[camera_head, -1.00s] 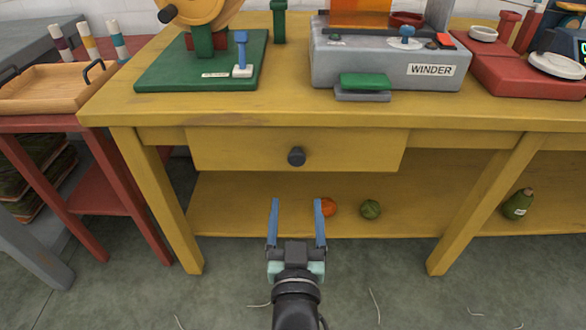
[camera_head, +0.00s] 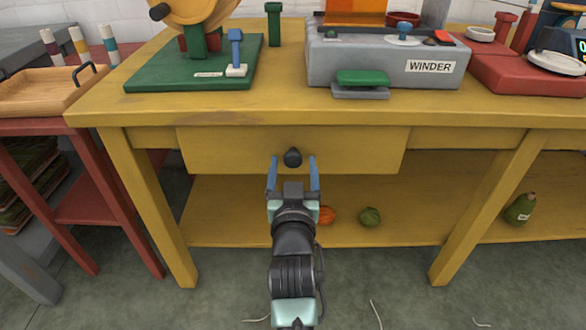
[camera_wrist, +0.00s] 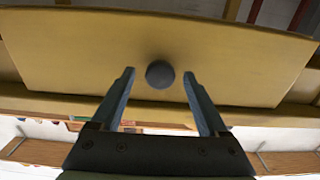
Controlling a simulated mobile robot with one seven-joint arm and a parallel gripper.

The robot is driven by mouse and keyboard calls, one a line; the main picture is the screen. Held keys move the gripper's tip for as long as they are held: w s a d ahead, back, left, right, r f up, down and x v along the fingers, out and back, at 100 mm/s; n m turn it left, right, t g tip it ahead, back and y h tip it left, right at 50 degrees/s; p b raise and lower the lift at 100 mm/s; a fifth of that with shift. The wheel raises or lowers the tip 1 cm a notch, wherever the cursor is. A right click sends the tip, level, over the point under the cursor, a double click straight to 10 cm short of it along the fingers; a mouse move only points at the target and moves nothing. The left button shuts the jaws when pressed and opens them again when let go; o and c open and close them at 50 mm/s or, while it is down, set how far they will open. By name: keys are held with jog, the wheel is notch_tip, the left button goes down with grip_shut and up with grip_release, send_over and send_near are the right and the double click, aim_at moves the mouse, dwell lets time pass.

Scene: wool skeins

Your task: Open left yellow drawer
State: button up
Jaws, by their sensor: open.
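The yellow drawer (camera_head: 352,150) is shut, flush in the front of the yellow table. Its round dark knob (camera_head: 292,157) is at the middle of its face. My gripper (camera_head: 292,172) is open, with blue fingers pointing at the drawer, just below the knob in the head view. In the wrist view the drawer front (camera_wrist: 235,55) fills the upper part. The knob (camera_wrist: 160,74) shows there between and just beyond the two open fingertips (camera_wrist: 159,76). I cannot tell whether the fingers are level with the knob; nothing is held.
The yellow tabletop (camera_head: 300,108) carries a grey winder (camera_head: 385,65) and a green-based device (camera_head: 190,65). The lower shelf (camera_head: 400,228) holds an orange ball (camera_head: 327,216), a green ball (camera_head: 369,216) and a green bottle-shaped thing (camera_head: 520,208). A red stand (camera_head: 90,208) is at left.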

jog(key=shift+c, duration=0.2)
grip_shut()
dwell(1.2)
